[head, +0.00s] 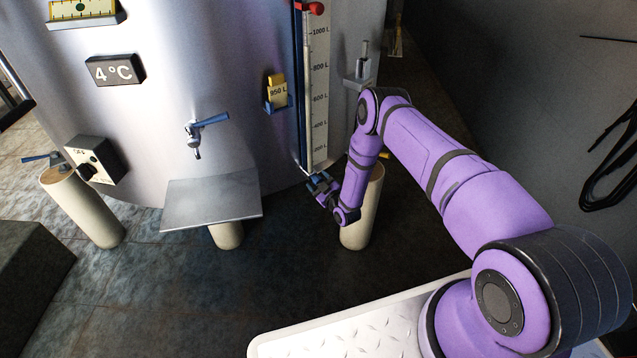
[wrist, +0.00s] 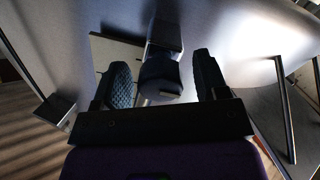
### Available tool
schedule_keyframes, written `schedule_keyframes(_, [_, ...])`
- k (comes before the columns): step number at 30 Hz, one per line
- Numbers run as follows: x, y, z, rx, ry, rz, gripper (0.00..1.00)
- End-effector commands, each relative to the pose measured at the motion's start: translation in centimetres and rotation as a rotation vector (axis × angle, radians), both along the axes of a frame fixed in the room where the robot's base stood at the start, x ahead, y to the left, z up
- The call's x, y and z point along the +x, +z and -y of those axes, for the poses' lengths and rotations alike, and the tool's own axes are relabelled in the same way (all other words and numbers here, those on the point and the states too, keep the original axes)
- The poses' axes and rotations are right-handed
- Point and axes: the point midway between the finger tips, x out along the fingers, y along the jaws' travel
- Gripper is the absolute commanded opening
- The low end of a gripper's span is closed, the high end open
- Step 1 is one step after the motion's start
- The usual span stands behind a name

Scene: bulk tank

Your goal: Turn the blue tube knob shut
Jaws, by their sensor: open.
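The blue tube knob (wrist: 160,78) shows in the wrist view as a dark blue block on a stem below a dark square fitting. It sits between the two textured fingers of my gripper (wrist: 161,64), with a gap visible on each side. My gripper is open around the knob and not closed on it. In the head view my gripper (head: 320,187) is at the foot of the tall sight tube (head: 299,90), beside the numbered scale (head: 318,90). There the knob is hard to tell apart from the fingers.
The steel tank (head: 230,60) stands behind, with a blue-handled tap (head: 208,121) and a grey shelf (head: 212,202) to the left. A yellow 950 L tag (head: 277,90) hangs left of the tube. A tank leg (head: 360,230) stands close by.

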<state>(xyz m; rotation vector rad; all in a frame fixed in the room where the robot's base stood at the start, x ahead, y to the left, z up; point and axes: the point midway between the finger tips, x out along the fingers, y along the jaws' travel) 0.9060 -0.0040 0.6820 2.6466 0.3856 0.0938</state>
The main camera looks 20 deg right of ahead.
Motion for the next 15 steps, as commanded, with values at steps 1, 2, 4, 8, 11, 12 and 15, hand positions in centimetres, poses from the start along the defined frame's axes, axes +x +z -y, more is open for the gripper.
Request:
schedule_keyframes(1, [-0.01,0.0,-0.01,0.0,0.0,0.0,0.67])
schedule_keyframes(2, [-0.02,-0.01,-0.01,0.0,0.0,0.0,0.67])
schedule_keyframes(4, [-0.02,-0.01,-0.01,0.0,0.0,0.0,0.65])
schedule_keyframes(8, [-0.03,-0.01,-0.01,0.0,0.0,0.0,0.35])
schedule_keyframes(11, [-0.04,0.0,0.0,0.0,0.0,0.0,0.18])
schedule_keyframes(12, [-0.04,0.0,0.01,0.0,0.0,0.0,0.18])
schedule_keyframes(15, [-0.04,0.0,0.02,0.003,0.0,-0.001,0.18])
